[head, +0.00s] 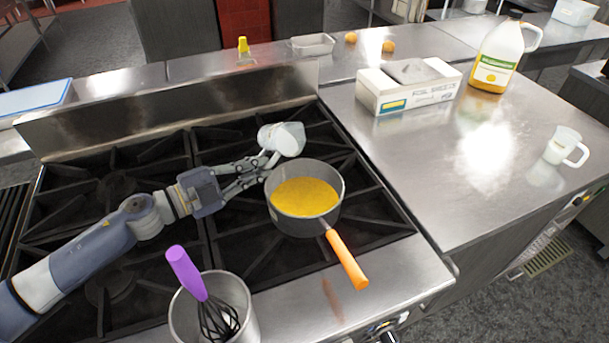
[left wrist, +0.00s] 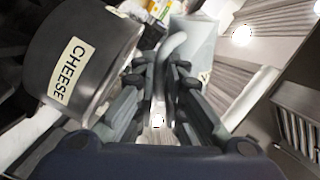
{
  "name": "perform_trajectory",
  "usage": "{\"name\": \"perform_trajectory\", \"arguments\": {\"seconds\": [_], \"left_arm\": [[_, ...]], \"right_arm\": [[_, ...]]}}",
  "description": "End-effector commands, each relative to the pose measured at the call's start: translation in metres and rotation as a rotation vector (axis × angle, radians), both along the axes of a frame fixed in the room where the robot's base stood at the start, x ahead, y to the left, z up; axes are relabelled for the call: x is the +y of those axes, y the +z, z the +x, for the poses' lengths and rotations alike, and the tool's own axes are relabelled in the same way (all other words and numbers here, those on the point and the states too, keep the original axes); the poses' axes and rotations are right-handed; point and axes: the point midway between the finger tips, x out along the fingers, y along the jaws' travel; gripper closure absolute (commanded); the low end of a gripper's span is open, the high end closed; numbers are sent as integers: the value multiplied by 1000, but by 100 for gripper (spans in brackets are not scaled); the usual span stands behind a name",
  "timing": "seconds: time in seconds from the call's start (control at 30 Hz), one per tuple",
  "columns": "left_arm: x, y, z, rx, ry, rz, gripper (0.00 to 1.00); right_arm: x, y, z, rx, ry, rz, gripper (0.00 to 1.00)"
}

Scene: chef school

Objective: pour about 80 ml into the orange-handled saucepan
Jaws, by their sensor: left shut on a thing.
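The saucepan (head: 274,208) with an orange handle (head: 347,261) stands on the right part of the stove and holds yellow liquid (head: 304,194). In the left wrist view its dark side (left wrist: 85,50) carries a "CHEESE" label. My left gripper (head: 262,166) is shut on the handle of a pale measuring cup (head: 285,139), just beyond the pan's back left rim. The cup is tilted; its contents cannot be made out and no stream shows. In the left wrist view the fingers (left wrist: 160,108) grip the cup's handle (left wrist: 172,45). My right gripper is not in view.
A metal pot (head: 247,315) with a purple-handled whisk (head: 186,273) stands at the front. On the right counter are a foil box (head: 415,97), a big jug (head: 495,60) with yellow liquid low inside, and another measuring cup (head: 561,147). The counter's middle is clear.

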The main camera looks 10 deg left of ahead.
Motion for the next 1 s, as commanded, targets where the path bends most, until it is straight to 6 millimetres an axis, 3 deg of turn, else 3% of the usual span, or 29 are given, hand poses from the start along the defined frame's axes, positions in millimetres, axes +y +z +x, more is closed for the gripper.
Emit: {"name": "perform_trajectory", "arguments": {"seconds": [0.23, 1.0], "left_arm": [[1, -5, 1, -40, 0, 42, 100], [2, 1, 1, -92, 4, 92, 100]], "right_arm": [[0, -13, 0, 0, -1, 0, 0], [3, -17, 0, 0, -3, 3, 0]]}}
